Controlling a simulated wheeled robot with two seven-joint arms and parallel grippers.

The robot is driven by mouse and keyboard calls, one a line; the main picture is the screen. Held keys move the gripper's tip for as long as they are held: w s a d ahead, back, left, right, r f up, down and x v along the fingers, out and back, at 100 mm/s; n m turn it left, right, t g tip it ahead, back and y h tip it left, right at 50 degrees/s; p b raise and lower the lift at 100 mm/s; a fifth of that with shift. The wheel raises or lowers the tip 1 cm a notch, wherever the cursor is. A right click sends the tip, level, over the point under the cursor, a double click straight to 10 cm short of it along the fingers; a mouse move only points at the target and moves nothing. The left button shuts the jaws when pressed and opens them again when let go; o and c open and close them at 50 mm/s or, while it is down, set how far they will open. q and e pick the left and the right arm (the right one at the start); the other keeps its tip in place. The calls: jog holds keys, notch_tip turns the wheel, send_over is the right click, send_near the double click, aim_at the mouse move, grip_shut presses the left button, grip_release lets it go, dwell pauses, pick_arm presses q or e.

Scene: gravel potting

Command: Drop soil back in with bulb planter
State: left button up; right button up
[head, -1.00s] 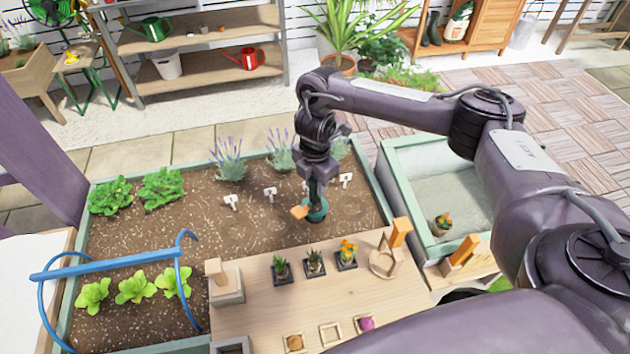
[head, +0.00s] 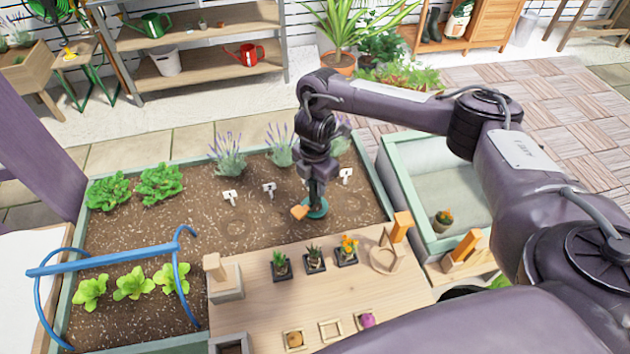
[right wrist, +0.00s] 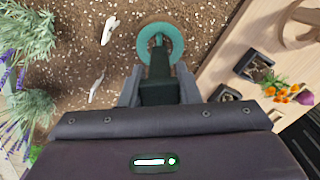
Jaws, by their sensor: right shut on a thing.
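My right gripper (head: 316,188) is shut on the bulb planter (head: 317,209), a teal ring-shaped tool with an orange-brown handle part. In the right wrist view the planter's teal ring (right wrist: 161,41) shows just past my fingers (right wrist: 159,88). The planter is over the brown soil (head: 200,215) of the raised bed, near the wooden board's far edge. The ring's lower part is hidden, so I cannot tell whether it touches the soil. A shallow round hollow (head: 236,228) shows in the soil to the left. My left gripper is not in view.
A wooden board (head: 270,310) in front carries small potted plants (head: 315,259) and a wooden ring holder (head: 388,262). A blue arched frame (head: 110,259) spans lettuces at left.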

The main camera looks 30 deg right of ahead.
jog(key=shift+f+b, duration=0.55)
jog(key=shift+f, duration=0.4)
jog(key=o, duration=1)
notch_tip(320, 180, up, 8)
jog(key=shift+f+p, duration=0.1)
jog(key=shift+p, duration=0.75)
